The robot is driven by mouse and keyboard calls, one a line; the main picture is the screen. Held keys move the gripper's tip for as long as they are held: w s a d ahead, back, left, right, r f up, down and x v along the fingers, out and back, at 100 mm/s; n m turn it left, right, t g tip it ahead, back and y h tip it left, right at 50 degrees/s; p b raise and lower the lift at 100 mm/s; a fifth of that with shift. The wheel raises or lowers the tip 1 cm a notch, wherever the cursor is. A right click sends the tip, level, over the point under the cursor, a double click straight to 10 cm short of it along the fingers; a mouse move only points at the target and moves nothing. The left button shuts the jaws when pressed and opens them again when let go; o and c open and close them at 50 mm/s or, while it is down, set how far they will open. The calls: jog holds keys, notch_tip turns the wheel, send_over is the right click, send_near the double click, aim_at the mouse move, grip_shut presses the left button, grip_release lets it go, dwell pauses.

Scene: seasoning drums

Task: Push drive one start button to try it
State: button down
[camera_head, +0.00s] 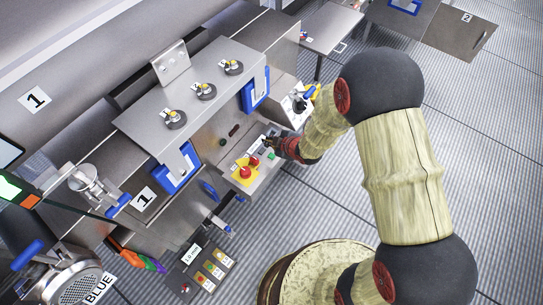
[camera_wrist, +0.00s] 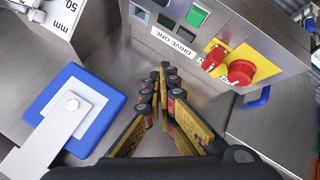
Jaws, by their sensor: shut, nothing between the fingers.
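The drive one control box carries a white label reading DRIVE ONE (camera_wrist: 174,40) in the wrist view. A square green button (camera_wrist: 197,16) sits above the label; it is small in the head view (camera_head: 271,155). A red knob (camera_wrist: 214,57) and a round red button (camera_wrist: 240,72) on a yellow plate are to the right of the label. My gripper (camera_wrist: 164,70) is shut and empty, its fingertips just below the label in the wrist view and apart from the green button. In the head view my gripper (camera_head: 272,143) is beside the box's upper right end.
A blue-edged plate on a metal bracket (camera_wrist: 88,112) is left of my fingers. Steel machine housing (camera_head: 190,90) with several small clamps rises behind the box. A second button panel (camera_head: 208,268) is lower in the head view.

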aim_at(270, 157)
jog(key=shift+f+b, duration=2.8)
jog(key=shift+f, duration=1.15)
jog(key=shift+f, duration=0.1)
jog(key=shift+f+b, duration=0.25)
jog(key=shift+b, duration=0.1)
jog(key=shift+f+b, duration=0.4)
jog(key=shift+f, duration=0.1)
jog(key=shift+r, duration=0.1)
jog(key=shift+r+p, duration=0.6)
jog(key=shift+r, duration=0.2)
jog(key=shift+r+p, duration=1.85)
jog(key=shift+r, duration=0.7)
